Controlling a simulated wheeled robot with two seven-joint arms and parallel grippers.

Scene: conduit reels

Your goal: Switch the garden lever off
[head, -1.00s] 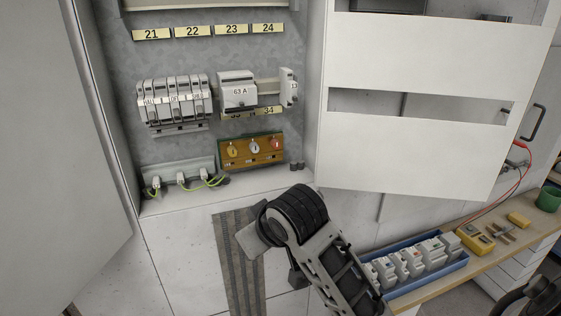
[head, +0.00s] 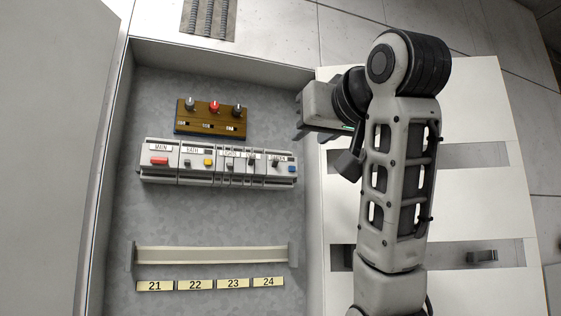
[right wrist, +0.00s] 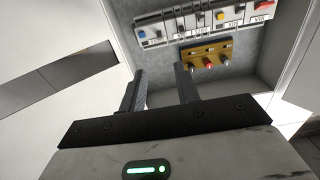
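A row of switch modules (head: 218,166) is in the grey cabinet in the head view. Its left label reads MAIN, the one beside it seems to read BATH. The right-end label (head: 277,158) is blurred and may read GARDEN; a dark lever (head: 275,164) is below it, beside a blue button (head: 291,169). I cannot tell the lever's position. My right gripper (head: 299,118) is at the cabinet's right edge, apart from the row. In the right wrist view, the gripper (right wrist: 159,68) has its fingers apart and empty; the row (right wrist: 205,22) appears beyond, turned around. My left gripper is out of view.
A wooden panel (head: 211,119) with a grey, a red and a black knob is above the row. An empty rail (head: 210,255) and yellow plates 21 to 24 (head: 195,285) are below. A white slotted door (head: 480,200) is behind my right arm. A grey door (head: 45,130) is at left.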

